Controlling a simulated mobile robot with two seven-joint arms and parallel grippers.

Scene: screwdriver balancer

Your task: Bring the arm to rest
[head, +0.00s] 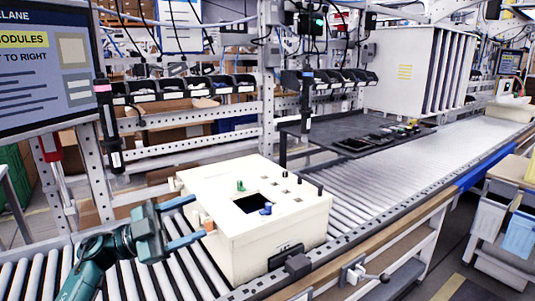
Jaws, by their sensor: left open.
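My left arm comes in from the lower left, teal and grey. Its gripper (194,221) is open, with two blue fingers spread apart. It is beside the left side of a cream box-shaped module (285,238) on the roller conveyor. I see nothing between the fingers. The lower finger ends close to an orange part on the box's left side; I cannot tell whether they touch. A screwdriver-like tool (110,125) hangs upright at the left, and another (306,105) hangs at the middle. My right gripper is not in view.
The roller conveyor (385,175) runs from lower left to upper right, clear beyond the module. A black tray table (320,128) stands behind it. A metal frame with black bins (190,88) is at the back. A monitor (45,65) is at the upper left.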

